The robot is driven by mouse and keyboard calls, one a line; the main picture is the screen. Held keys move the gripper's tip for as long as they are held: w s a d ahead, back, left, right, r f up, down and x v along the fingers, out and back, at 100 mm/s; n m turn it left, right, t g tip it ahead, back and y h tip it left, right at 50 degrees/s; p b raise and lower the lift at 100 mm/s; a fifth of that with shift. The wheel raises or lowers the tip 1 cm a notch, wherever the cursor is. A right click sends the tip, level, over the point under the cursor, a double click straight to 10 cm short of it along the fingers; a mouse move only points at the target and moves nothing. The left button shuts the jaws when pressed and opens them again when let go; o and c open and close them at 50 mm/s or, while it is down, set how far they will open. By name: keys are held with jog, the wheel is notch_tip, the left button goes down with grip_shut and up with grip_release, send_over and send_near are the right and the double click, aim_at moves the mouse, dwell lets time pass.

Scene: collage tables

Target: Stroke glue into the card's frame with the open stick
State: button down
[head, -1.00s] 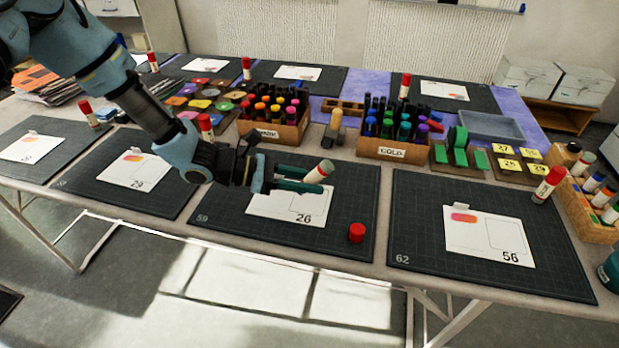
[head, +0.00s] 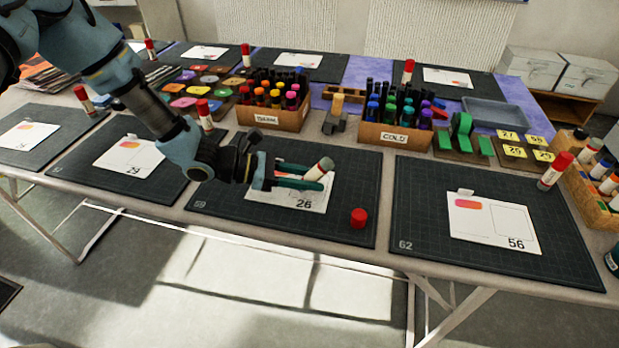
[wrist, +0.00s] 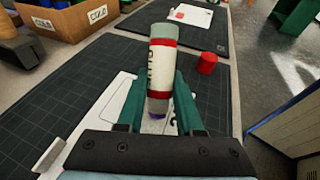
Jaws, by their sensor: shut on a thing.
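My gripper (head: 325,172) is shut on the open glue stick (wrist: 162,65), which has a white body, a red band and a grey-green end. The stick is tilted, and a bit of purple shows at its lower end between the fingers in the wrist view. It is over card 26 (head: 318,203), a white card on a dark mat (head: 230,205). The card also shows in the wrist view (wrist: 112,105), partly hidden by the fingers. I cannot tell whether the tip touches it. The red cap (head: 358,217) stands on the mat, right of the card.
Card 56 (head: 480,232) lies on the mat to the right, with a capped glue stick (head: 555,171) at its back corner. Behind are the warm marker box (head: 288,118) and the cold marker box (head: 395,135). Card 29 (head: 125,158) lies on the left mat.

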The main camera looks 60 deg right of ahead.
jog(key=shift+w+a, duration=0.1)
jog(key=shift+w, duration=0.05)
jog(key=shift+f+b, duration=0.45)
jog(key=shift+f, duration=0.1)
dwell(0.5)
jog(key=shift+w+d, duration=0.3)
jog(key=shift+d, duration=0.5)
jog(key=shift+w+d, duration=0.25)
jog(key=shift+d, duration=0.55)
jog(key=shift+d+b, duration=0.1)
jog(key=shift+b, duration=0.2)
jog(key=shift+w+d+b, duration=0.15)
jog(key=shift+w+d, duration=0.15)
jog(key=shift+d, duration=0.35)
jog(key=shift+w+d+b, duration=0.15)
jog(key=shift+w+d, duration=0.1)
jog(key=shift+d, duration=0.4)
jog(key=shift+s+d, duration=0.2)
jog(key=shift+s, duration=0.35)
jog(key=shift+s+d, duration=0.1)
jog(key=shift+s, duration=0.5)
